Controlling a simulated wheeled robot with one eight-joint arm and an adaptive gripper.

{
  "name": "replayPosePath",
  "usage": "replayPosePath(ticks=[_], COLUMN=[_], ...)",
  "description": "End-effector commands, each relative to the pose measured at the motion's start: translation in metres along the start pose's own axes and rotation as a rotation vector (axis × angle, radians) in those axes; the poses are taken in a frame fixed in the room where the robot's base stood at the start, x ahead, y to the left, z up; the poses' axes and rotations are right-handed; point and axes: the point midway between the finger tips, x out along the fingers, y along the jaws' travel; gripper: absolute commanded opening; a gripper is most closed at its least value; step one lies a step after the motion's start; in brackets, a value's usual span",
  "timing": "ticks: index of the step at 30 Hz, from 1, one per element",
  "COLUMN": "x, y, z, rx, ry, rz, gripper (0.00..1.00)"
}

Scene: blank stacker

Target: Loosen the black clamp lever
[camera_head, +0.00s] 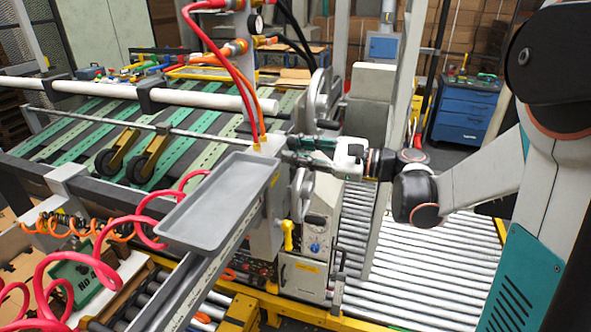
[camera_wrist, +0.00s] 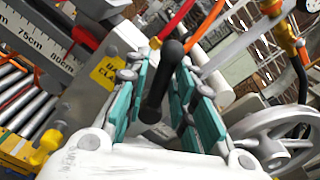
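The black clamp lever (camera_wrist: 172,52) shows in the wrist view with a rounded knob and a stem that runs down to a dark hub. My gripper (camera_wrist: 163,66), with teal pads, is open, one finger on each side of the lever. Gaps show between the lever and the pads, and I cannot see clear contact. In the head view my gripper (camera_head: 298,150) reaches in from the right to the machine's grey clamp block. I cannot make out the lever clearly there.
A spoked handwheel (camera_wrist: 278,140) is close on the right in the wrist view. A yellow label (camera_wrist: 108,72) and a ruler scale (camera_wrist: 42,48) are on the left. Red hoses (camera_head: 222,52) hang above the block. A grey tray (camera_head: 220,203) sits beside it.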

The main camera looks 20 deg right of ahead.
Motion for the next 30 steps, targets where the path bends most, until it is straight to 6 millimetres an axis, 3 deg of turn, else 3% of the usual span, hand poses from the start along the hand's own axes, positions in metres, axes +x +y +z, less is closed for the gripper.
replayPosePath(ticks=[21,30], x=[0.0,-0.007], y=[0.04,0.039], z=[-0.018,-0.019], rx=[-0.803,-0.868], ry=[-0.001,0.002], rz=[0.001,0.0], gripper=[0.23,0.23])
